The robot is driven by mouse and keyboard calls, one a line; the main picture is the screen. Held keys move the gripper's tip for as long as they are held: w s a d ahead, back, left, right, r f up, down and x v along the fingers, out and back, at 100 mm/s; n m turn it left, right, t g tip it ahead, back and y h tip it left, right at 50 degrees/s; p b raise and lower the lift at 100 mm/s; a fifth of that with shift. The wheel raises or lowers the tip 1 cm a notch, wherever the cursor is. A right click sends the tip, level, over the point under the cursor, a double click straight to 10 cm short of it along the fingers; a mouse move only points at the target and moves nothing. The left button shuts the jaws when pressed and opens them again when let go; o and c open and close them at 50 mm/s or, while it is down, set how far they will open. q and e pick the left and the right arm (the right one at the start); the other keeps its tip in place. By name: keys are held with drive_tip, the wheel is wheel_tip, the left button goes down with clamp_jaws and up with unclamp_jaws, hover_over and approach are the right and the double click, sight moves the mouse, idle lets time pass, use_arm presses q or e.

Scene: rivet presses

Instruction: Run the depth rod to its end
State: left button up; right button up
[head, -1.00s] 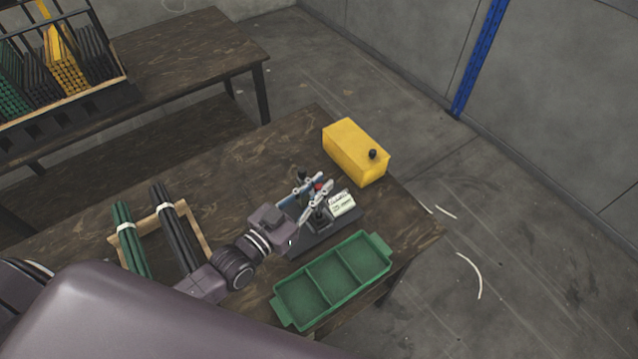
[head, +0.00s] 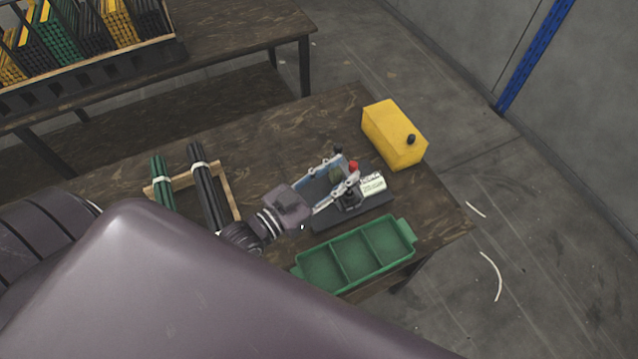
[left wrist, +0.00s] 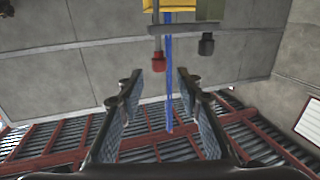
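A press fixture on a dark base (head: 372,204) stands on the wooden table, with a white label plate (head: 372,184). A red knob (head: 355,166) and a black knob (head: 337,149) rise from it; I cannot tell which part is the depth rod. My left gripper (head: 345,170) is open at the fixture, its fingertips by the red knob. The left wrist view looks upside down. There the red knob (left wrist: 158,62) on its rod shows beyond the open, empty fingers (left wrist: 178,85), apart from both. The right gripper is not in view.
A yellow box (head: 393,134) with a black knob stands behind the fixture, and a green three-part tray (head: 410,226) in front. Green rods (head: 163,185) and black rods (head: 207,185) lie in a wooden holder on the left. A second table (head: 235,28) carries a rod rack.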

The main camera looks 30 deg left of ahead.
use_arm(q)
drive_tip(key=v, duration=0.8)
drive_tip(key=shift+w, duration=0.1)
